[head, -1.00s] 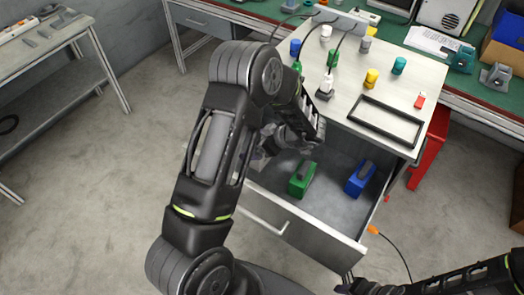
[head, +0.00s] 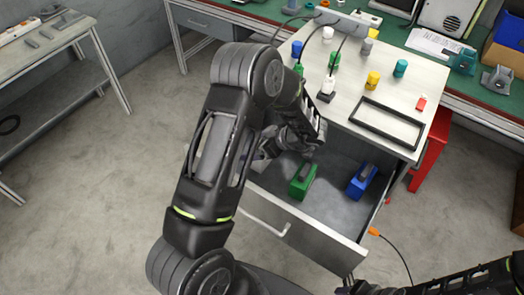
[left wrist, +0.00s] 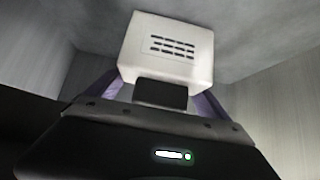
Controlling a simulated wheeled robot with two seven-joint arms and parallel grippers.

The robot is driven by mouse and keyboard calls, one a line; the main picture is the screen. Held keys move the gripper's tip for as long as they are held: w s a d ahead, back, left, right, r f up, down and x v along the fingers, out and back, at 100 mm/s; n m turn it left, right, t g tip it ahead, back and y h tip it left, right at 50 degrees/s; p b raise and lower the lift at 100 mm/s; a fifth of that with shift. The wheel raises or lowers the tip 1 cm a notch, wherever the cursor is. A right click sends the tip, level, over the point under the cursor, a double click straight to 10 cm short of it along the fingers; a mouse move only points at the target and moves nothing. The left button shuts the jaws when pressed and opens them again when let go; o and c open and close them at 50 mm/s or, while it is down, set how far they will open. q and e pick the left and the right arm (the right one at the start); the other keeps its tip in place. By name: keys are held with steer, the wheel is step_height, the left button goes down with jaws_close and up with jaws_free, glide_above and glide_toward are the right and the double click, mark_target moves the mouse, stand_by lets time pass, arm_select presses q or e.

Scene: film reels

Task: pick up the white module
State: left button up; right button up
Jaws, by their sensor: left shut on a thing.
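The white module (left wrist: 168,48) is a boxy white block with slots in its face and a dark handle, seen in the left wrist view. My left gripper (left wrist: 158,92) is shut on it, with a finger on either side. In the head view the left gripper (head: 290,140) is low in the back left of the open drawer (head: 325,218). My arm hides most of the module there. I cannot tell if it touches the drawer floor. My right gripper (head: 362,287) is at the bottom edge, partly cut off, its jaws unclear.
A green module (head: 302,182) and a blue module (head: 362,182) stand in the drawer, right of my left gripper. The tabletop (head: 385,85) above holds coloured pegs, cables and a black frame (head: 387,124). A red cabinet (head: 430,155) stands at the right.

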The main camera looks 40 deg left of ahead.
arm_select(q)
step_height(320, 180, up, 10)
steer(key=shift+r, duration=0.1)
stand_by(0.4)
stand_by(0.6)
